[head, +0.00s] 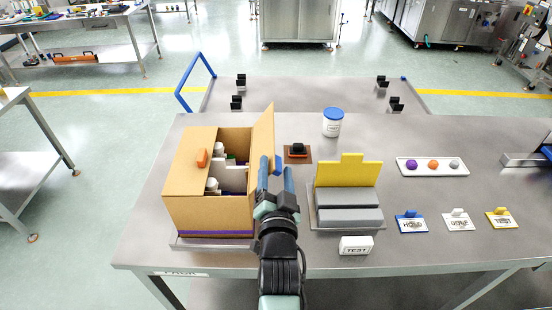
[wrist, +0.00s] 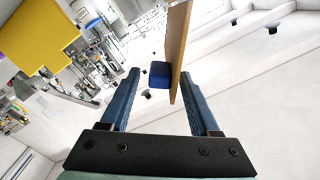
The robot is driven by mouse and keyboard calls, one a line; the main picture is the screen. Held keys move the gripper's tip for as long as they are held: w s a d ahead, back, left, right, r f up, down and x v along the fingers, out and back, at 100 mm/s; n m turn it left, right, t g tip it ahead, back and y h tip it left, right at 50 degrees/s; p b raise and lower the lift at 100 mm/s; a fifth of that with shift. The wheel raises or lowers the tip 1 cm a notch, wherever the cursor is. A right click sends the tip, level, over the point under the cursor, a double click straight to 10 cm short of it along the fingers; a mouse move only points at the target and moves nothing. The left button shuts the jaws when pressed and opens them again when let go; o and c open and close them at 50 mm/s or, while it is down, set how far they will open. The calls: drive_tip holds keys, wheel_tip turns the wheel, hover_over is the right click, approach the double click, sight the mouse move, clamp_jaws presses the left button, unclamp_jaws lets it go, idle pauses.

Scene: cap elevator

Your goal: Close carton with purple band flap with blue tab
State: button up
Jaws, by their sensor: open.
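The brown carton (head: 195,213) with a purple band (head: 214,233) along its base stands on the table at left. Its left flap (head: 190,146) lies folded over the top and bears an orange tab (head: 202,158). Its right flap (head: 263,134) stands upright, leaving that side open. The blue tab (head: 278,164) is on this flap's outer face; the flap (wrist: 178,48) and blue tab (wrist: 159,75) show in the wrist view. My gripper (head: 276,172) is open at the carton's right side. Tab and flap appear between its fingers (wrist: 160,88); contact cannot be told.
White-capped bottles (head: 212,183) stand inside the carton. A blue-lidded jar (head: 332,122) and a small dark object (head: 298,150) stand behind.

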sight(267, 146)
drive_tip(key=shift+w, duration=1.25)
clamp_jaws()
drive_tip(key=shift+f, duration=0.15)
idle(0.5)
